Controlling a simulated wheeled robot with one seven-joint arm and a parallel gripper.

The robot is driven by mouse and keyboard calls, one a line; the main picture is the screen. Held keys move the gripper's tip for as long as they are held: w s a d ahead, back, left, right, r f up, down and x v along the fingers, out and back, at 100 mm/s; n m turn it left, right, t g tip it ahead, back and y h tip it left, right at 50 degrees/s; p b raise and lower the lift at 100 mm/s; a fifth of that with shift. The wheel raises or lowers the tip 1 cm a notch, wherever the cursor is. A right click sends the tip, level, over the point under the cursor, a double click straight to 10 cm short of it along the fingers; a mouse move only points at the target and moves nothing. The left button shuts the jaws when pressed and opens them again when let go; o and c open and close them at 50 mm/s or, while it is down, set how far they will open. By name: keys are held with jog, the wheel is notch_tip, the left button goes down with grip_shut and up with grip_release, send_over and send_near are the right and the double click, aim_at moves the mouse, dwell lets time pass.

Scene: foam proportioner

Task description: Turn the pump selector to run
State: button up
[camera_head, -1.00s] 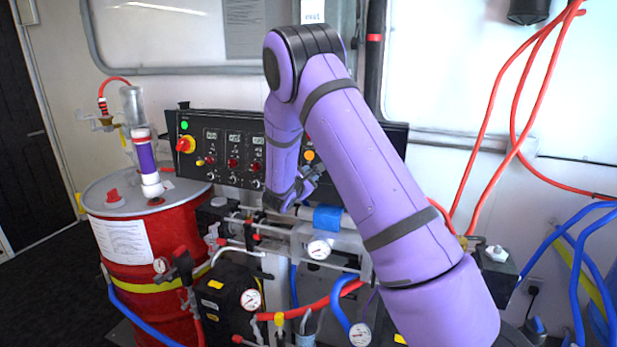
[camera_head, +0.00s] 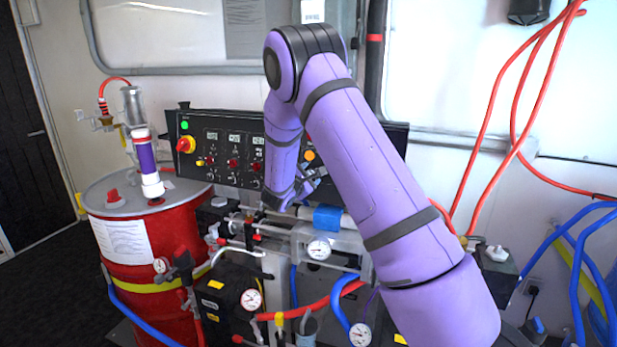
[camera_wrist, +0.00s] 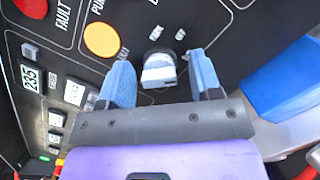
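The pump selector (camera_wrist: 158,68) is a pale grey knob on the black control panel (camera_head: 222,160), with small white marks above it in the wrist view. My gripper (camera_wrist: 163,72) is open, with one blue fingertip on each side of the knob and a visible gap to both. I cannot tell how far the fingertips reach along the knob's depth. In the head view, my gripper (camera_head: 310,183) is low in front of the panel, and my arm hides the selector.
An orange button (camera_wrist: 102,39) sits just left of the selector, with a red FAULT light (camera_wrist: 32,7) beyond it. A blue part (camera_wrist: 283,82) is close on the right. Pipes and gauges (camera_head: 318,249) stand below the panel. A red drum (camera_head: 150,262) is at the left.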

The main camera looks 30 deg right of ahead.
jog(key=v, duration=1)
jog(key=shift+s+a, duration=0.2)
jog(key=shift+a, duration=0.15)
jog(key=shift+r, duration=0.15)
